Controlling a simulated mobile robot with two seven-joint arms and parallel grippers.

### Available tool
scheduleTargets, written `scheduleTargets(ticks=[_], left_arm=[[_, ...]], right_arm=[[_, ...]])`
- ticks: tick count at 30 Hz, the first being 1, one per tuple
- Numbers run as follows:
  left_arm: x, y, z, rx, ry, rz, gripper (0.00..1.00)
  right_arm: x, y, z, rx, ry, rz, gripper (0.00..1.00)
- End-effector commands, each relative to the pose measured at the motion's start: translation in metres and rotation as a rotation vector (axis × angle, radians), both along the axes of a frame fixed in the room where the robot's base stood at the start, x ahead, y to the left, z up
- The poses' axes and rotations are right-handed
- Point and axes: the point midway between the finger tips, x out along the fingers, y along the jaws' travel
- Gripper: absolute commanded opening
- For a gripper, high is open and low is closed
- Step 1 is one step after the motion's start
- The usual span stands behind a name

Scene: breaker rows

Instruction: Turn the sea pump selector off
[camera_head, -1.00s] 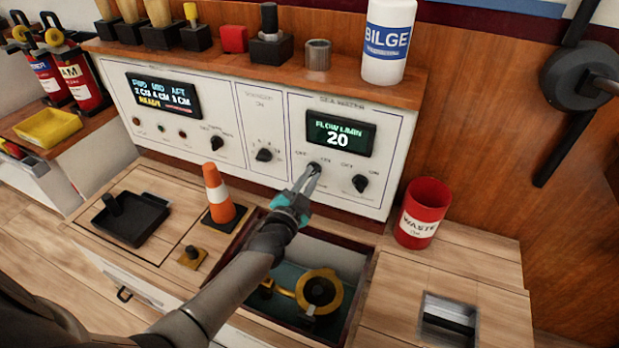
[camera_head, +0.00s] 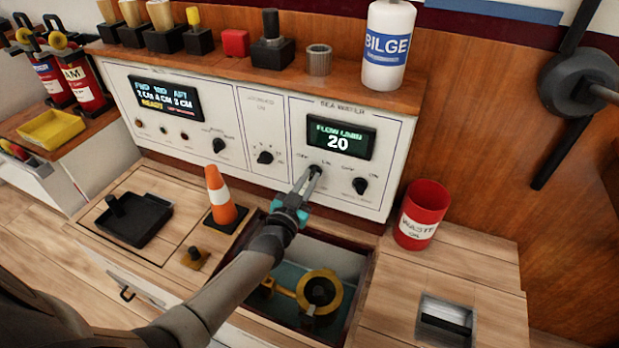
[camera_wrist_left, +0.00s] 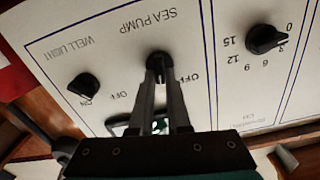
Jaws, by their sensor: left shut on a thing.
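The sea pump selector (camera_head: 316,170) is a black knob on the white sea water panel (camera_head: 290,185), below the green display (camera_head: 340,138) reading 20. My left gripper (camera_head: 313,174) reaches up from the left and is shut on this knob. In the left wrist view the sea pump knob (camera_wrist_left: 159,62) sits between the fingertips, under the label SEA PUMP, with OFF printed at its side. The fingers partly hide the knob, so its exact pointing is hard to tell. My right gripper is not in view.
The well light knob (camera_head: 360,186) sits right of the selector, and another dial (camera_head: 265,157) to its left. Below is an open hatch with a yellow-ringed fitting (camera_head: 319,291). An orange cone (camera_head: 221,195) and a red waste bin (camera_head: 422,214) flank the space.

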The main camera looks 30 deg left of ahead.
Motion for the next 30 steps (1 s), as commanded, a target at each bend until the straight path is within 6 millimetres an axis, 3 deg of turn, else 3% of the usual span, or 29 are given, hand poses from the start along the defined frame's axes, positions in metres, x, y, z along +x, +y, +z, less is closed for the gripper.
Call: scheduleTargets(ticks=[18, 30], left_arm=[[-0.0004, 0.0039, -0.0014, -0.575, -0.031, 0.0, 0.0], [-0.0006, 0.0054, -0.0026, -0.823, -0.045, 0.0, 0.0]], right_arm=[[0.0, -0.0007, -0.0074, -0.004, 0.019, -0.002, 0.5], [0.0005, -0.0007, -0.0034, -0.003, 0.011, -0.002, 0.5]])
